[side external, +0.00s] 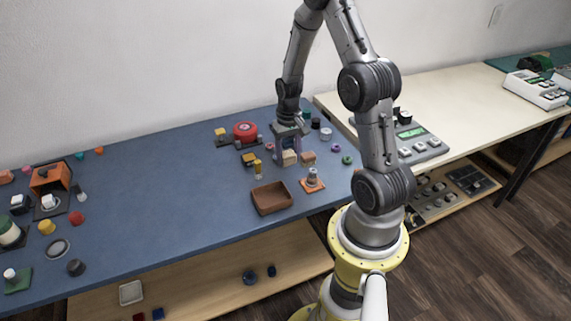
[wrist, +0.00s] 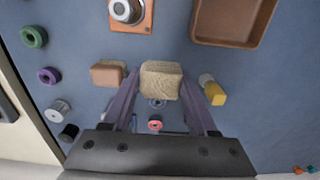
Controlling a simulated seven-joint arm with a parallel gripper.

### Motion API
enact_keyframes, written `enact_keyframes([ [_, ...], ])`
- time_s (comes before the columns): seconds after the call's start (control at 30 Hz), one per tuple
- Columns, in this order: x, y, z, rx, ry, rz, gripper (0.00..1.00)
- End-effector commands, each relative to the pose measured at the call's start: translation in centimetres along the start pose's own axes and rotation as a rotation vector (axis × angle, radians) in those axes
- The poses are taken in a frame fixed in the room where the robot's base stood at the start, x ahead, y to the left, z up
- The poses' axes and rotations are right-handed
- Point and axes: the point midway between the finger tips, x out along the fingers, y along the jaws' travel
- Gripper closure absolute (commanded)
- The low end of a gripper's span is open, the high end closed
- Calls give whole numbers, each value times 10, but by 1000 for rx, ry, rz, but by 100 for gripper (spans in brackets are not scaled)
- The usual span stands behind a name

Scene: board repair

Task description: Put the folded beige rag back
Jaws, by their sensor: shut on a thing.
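The folded beige rag (wrist: 161,80) is a small tan block with a rough surface, between the tips of my gripper's two purple fingers in the wrist view. My gripper (wrist: 161,90) is shut on it. In the side view the rag (side external: 289,158) shows at the lower end of my gripper (side external: 287,151), over the right part of the blue table. I cannot tell whether the rag touches the table.
A salmon-brown block (wrist: 107,73) lies close beside the rag. A yellow-tipped part (wrist: 214,94) is on the other side. A brown tray (side external: 272,197) and an orange plate with a metal knob (side external: 312,181) stand nearer the table's front edge. Left-centre table is clear.

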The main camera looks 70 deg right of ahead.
Motion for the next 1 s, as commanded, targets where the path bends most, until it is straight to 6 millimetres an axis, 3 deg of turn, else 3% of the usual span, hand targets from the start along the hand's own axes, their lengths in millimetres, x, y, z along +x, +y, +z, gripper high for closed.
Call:
enact_keyframes([
  [0.3,22,-1,-19,0,0,0,86],
  [0.5,48,-1,-17,0,-2,0,86],
  [0.97,55,-1,-18,0,1,0,86],
  [1.0,54,-1,-18,0,1,0,34],
])
